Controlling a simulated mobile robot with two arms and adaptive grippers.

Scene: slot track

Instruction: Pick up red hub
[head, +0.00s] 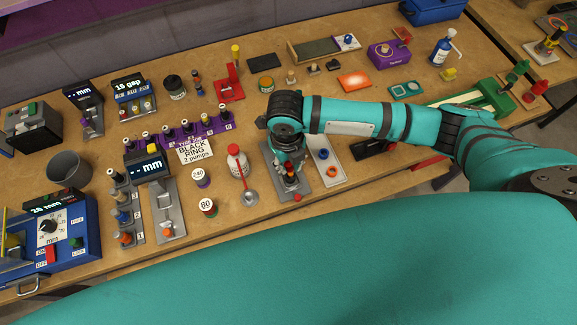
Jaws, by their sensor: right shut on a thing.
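My right gripper (290,172) points down over a grey plate (308,184) near the front of the bench. It is shut on a small red piece, which I take to be the red hub (291,179). The fingers hide most of it, and I cannot tell whether it still touches the plate. A small red knob (297,198) shows at the plate's front end. My left gripper is not in view.
A pale tray (328,181) with a blue piece (323,154) and an orange ring (332,171) lies right of the gripper. Bare wood shows at front right.

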